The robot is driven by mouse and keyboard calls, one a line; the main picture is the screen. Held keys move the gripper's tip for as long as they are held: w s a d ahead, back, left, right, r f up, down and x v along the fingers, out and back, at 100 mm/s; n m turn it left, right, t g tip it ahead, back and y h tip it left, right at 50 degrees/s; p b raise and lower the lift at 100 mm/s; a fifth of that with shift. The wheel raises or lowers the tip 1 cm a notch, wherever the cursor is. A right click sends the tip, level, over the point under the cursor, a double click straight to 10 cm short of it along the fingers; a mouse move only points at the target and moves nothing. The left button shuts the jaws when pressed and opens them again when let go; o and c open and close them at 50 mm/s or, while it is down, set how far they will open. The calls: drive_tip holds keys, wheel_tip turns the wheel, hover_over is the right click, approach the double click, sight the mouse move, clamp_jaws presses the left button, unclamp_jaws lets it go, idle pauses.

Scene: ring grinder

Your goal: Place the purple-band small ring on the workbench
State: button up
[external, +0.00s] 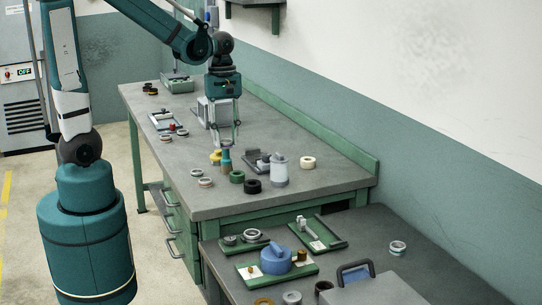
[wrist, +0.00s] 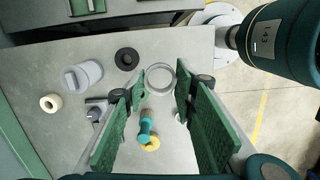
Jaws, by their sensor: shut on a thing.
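My gripper (external: 228,148) points down above the workbench (external: 285,199), near its front end. In the wrist view its two green-padded fingers (wrist: 161,84) are closed on a pale grey ring (wrist: 160,66), which sits between the fingertips. I cannot make out a purple band on this ring. In the external view the held ring is too small to tell apart from the fingertips. The fingertips are above a teal-topped item (external: 226,161) and a yellow item (external: 215,157) that stand on the bench.
A lower table (external: 365,235) with green trays is in front. The bench's front left corner has bare room.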

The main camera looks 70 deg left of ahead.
drive_tip(key=s+f, duration=0.2)
drive_tip(key=s, duration=0.4)
hover_over(211, 196)
drive_tip(key=f, duration=0.4)
drive_tip(key=shift+w+a+f, duration=0.2)
drive_tip(key=shift+a+f, duration=0.05)
drive_tip(key=shift+a, duration=0.05)
drive_tip(key=shift+f, duration=0.1)
idle(0.6)
drive_tip(key=shift+f+b, duration=0.65)
drive_tip(key=shift+f, duration=2.2)
drive_tip(key=shift+f, duration=0.1)
drive_tip(key=shift+f+b, duration=0.45)
drive_tip(key=shift+f, duration=1.5)
drive_tip(key=shift+f, duration=0.2)
